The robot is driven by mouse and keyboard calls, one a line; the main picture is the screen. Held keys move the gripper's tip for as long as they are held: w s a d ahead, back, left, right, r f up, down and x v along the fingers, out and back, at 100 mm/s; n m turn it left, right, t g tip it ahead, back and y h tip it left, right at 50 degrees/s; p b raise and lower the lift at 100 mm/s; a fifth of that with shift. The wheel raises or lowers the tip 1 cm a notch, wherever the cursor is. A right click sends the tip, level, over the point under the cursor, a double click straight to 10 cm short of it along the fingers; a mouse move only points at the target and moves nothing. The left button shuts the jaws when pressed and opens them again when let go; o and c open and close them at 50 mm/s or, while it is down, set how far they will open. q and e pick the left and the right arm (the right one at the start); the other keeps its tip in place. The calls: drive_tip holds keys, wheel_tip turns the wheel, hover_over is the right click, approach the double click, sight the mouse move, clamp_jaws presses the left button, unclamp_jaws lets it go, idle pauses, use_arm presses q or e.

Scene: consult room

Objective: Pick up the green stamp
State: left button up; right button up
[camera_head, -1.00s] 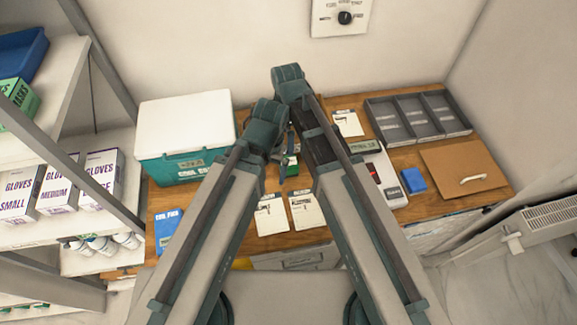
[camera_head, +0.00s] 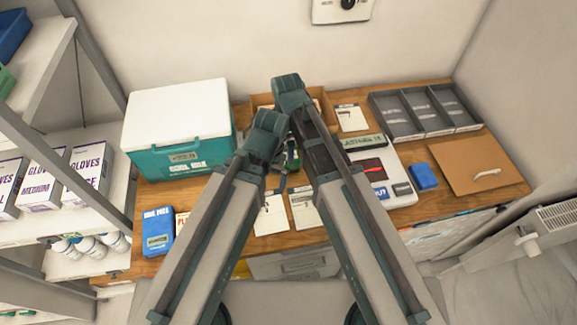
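A small green object (camera_head: 292,158), perhaps the green stamp, shows in the gap between my two arms on the wooden desk (camera_head: 205,195). My arms hide most of it, so I cannot tell its full shape. My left gripper (camera_head: 281,182) hangs below its wrist, just in front of and left of the green object. It is mostly hidden, and its opening cannot be made out. My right arm reaches past the green object toward the back of the desk, and its fingers are hidden behind the arm.
A teal cooler with a white lid (camera_head: 180,110) stands at the back left. A blue pack (camera_head: 158,232) is at the front left. Grey trays (camera_head: 455,97), a white device (camera_head: 398,195), a blue block (camera_head: 424,176) and a brown board (camera_head: 500,165) fill the right. Paper cards (camera_head: 270,215) lie in front.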

use_arm(q)
wheel_tip(320, 180, down, 5)
drive_tip(key=b, duration=0.5)
drive_tip(key=shift+f, duration=0.15)
use_arm(e)
drive_tip(key=f, duration=0.5)
drive_tip(key=shift+s+d+f, duration=0.2)
drive_tip(key=shift+s, duration=0.05)
drive_tip(key=shift+r, duration=0.1)
drive_tip(key=c, duration=1.3)
use_arm(q)
drive_tip(key=shift+r, duration=0.2)
use_arm(e)
drive_tip(key=shift+r, duration=0.1)
drive_tip(key=shift+c, duration=0.2)
